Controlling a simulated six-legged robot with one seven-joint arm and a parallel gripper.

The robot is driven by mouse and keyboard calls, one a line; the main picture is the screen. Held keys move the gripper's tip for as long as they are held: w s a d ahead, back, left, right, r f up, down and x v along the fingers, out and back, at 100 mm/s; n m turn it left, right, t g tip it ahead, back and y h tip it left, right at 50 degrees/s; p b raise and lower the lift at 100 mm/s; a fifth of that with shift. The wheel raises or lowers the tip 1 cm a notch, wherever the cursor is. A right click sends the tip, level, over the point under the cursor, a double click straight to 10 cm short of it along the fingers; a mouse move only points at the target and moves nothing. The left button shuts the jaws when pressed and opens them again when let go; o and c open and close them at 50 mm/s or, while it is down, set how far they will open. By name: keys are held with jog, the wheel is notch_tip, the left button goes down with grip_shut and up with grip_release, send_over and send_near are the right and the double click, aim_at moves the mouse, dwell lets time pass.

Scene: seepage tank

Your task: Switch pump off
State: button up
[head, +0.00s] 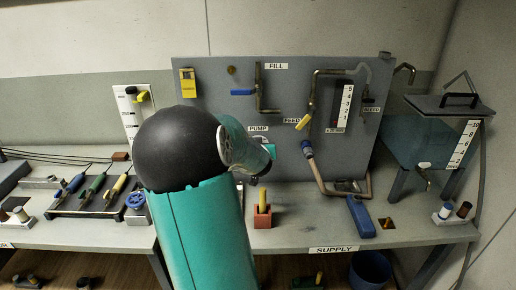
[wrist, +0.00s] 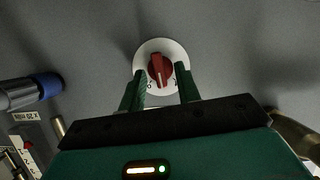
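The pump switch is a red rotary knob (wrist: 159,70) on a round white dial (wrist: 160,46), seen in the wrist view. A white line on the knob points down in the picture, with small marks on the dial to either side. My gripper (wrist: 160,76) is open, with one green finger on each side of the knob's lower part. I cannot tell whether the fingers touch it. In the head view the PUMP label (head: 258,128) shows on the grey panel (head: 215,85). My arm and gripper (head: 262,174) hide the knob below it there.
A red block (head: 262,217) with a yellow piece stands on the bench below. A clear tank (head: 430,140) is at the right, a tool rack (head: 90,200) at the left.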

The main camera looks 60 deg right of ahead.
grip_shut()
dwell(0.3)
jog(key=shift+w+a+f+n+g+h, duration=0.1)
jog(key=shift+n+g+h, duration=0.35)
jog(key=shift+n, duration=0.5)
jog(key=shift+w+a+f+n+g+h, duration=0.15)
jog(key=shift+n+g+h, duration=0.15)
jog(key=shift+n+g, duration=0.45)
jog(key=shift+w+d+r+n+g+h, duration=0.1)
jog(key=shift+n+g+h, duration=0.25)
jog(key=shift+n, duration=0.75)
